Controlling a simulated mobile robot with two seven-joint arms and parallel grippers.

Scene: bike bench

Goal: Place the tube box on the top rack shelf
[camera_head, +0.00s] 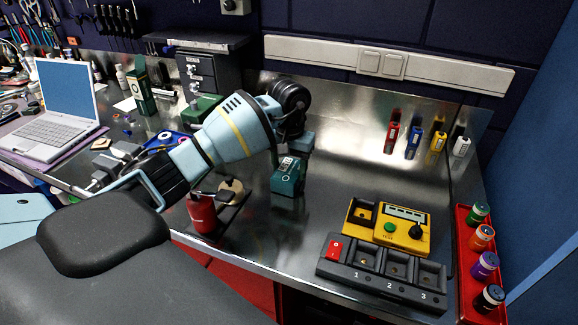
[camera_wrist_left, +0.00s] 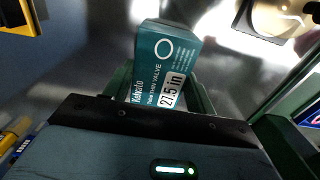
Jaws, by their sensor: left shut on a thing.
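The tube box is a small teal carton (camera_head: 286,178) in the middle of the head view, over the steel bench. I cannot tell whether the box's underside touches the bench. I cannot make out a rack shelf for certain in these views. My right gripper is not in view.
A yellow tester (camera_head: 400,228) and a black three-slot dock (camera_head: 382,272) stand right of the box. A red tray (camera_head: 468,285) holds several small jars. A red can (camera_head: 202,213) stands front left. A laptop (camera_head: 66,105) and dark drawer unit (camera_head: 200,72) are behind.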

